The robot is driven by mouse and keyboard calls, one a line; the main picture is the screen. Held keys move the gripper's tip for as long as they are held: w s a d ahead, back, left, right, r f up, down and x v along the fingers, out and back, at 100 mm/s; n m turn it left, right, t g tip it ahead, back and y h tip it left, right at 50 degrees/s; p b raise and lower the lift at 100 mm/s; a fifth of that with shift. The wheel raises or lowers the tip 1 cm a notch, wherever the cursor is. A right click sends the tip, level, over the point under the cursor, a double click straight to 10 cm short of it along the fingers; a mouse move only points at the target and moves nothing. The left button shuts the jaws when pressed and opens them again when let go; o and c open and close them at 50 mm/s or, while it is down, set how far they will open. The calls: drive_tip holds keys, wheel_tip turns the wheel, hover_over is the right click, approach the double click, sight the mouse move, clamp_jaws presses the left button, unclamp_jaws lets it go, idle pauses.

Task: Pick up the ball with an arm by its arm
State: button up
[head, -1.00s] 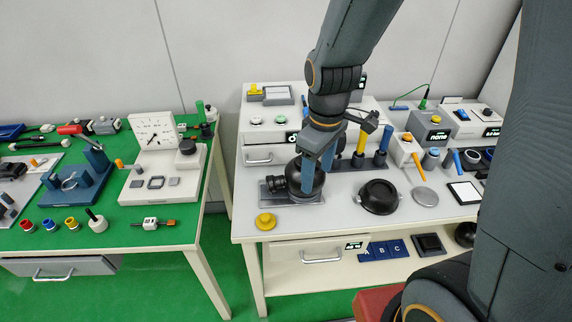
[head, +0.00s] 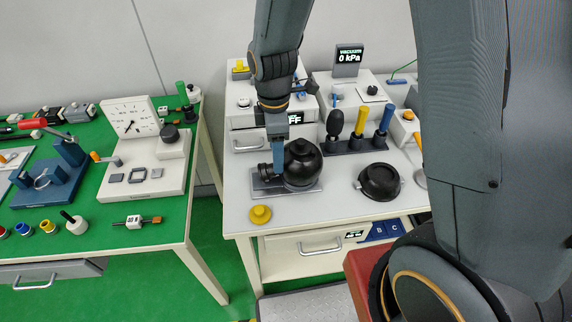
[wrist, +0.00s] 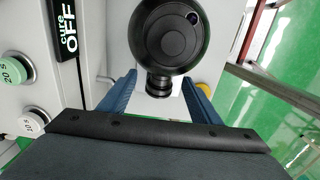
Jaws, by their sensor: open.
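The black ball (head: 303,165) sits on a grey plate (head: 262,190) on the white table, its short dark arm (head: 265,170) pointing left in the head view. In the wrist view the ball (wrist: 168,35) is at the top and its arm (wrist: 158,84) points down toward me. My gripper (head: 278,165) is open, pointing down at the arm's side of the ball. In the wrist view my blue fingers (wrist: 158,80) stand on either side of the arm with gaps. Whether the fingertips are level with it I cannot tell.
A yellow knob (head: 260,214) stands at the table's front left. A round black dish (head: 379,182) lies to the right. A rack with upright handles (head: 358,144) and a white box with a drawer (head: 247,141) stand behind.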

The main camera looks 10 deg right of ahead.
drive_tip(key=shift+s+f+p, duration=0.15)
drive_tip(key=shift+f+p, duration=0.35)
drive_tip(key=shift+f, duration=0.65)
drive_tip(key=shift+s+f+p, duration=0.1)
drive_tip(key=shift+f+p, duration=0.4)
drive_tip(key=shift+f, duration=1.35)
drive_tip(key=c, duration=1.5)
drive_tip(key=shift+o, duration=0.2)
drive_tip(key=shift+w+r, duration=0.1)
drive_tip(key=shift+r, duration=0.1)
